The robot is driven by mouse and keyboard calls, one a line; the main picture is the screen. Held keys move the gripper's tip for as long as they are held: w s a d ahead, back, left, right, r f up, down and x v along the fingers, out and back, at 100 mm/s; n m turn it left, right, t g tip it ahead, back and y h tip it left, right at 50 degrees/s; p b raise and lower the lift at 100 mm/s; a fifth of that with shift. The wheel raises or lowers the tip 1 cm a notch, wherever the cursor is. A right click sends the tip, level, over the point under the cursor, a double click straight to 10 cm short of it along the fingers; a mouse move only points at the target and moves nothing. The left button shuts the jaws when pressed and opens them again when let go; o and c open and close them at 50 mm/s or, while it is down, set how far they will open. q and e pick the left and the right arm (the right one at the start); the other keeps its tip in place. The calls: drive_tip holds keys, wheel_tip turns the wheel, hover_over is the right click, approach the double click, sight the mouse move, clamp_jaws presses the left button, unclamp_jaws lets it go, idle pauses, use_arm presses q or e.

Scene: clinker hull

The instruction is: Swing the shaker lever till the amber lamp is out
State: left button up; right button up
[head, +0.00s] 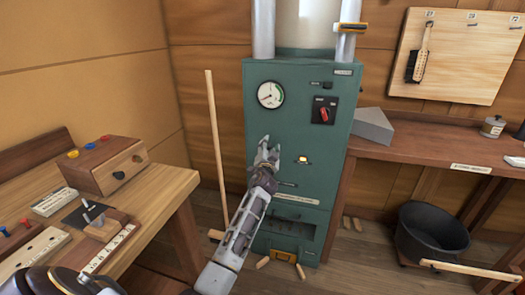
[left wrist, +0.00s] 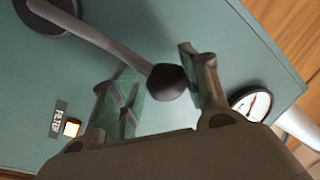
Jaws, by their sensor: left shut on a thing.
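The shaker lever shows in the left wrist view as a grey rod (left wrist: 110,38) from a dark round hub (left wrist: 45,14), ending in a black knob (left wrist: 167,83). My left gripper (left wrist: 160,75) has its fingers on both sides of the knob and is shut on it. In the head view my left gripper (head: 267,154) is at the front of the green cabinet (head: 300,125) and hides the lever. The amber lamp (head: 302,160) glows to its right; it also shows lit in the left wrist view (left wrist: 72,128). My right gripper is not in view.
A round gauge (head: 270,94) and a red rotary switch (head: 324,110) are on the cabinet above my gripper. A wooden pole (head: 216,145) leans at the cabinet's left. A workbench (head: 150,210) stands left; a shelf (head: 440,145) and black tub (head: 431,232) are right.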

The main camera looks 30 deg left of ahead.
use_arm(q)
drive_tip(key=d+m, duration=0.1)
drive_tip(key=d+f+m+b, duration=0.1)
drive_tip(key=d+m+b, duration=0.1)
drive_tip(key=m, duration=0.1)
drive_tip(key=shift+w+f+t, duration=0.3)
drive_tip(key=shift+w, duration=0.05)
drive_tip(key=shift+w+d+f+m+h+b, duration=0.15)
drive_tip(key=shift+d+f+m+h+b, duration=0.15)
drive_tip(key=shift+d+m, duration=0.35)
drive_tip(key=shift+w+d+f+m+h+b, duration=0.15)
drive_tip(key=shift+d+m+b, duration=0.25)
drive_tip(key=shift+m, duration=0.35)
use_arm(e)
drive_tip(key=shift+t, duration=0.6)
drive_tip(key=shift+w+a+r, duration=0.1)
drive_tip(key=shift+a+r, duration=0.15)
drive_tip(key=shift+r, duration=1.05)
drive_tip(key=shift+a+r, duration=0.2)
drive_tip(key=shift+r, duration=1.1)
use_arm(q)
drive_tip(key=o, duration=1.5)
drive_tip(key=shift+r+t, duration=0.1)
drive_tip(key=shift+t, duration=0.2)
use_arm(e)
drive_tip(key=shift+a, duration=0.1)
use_arm(q)
drive_tip(key=shift+d, duration=0.2)
drive_tip(key=shift+s+d, duration=0.1)
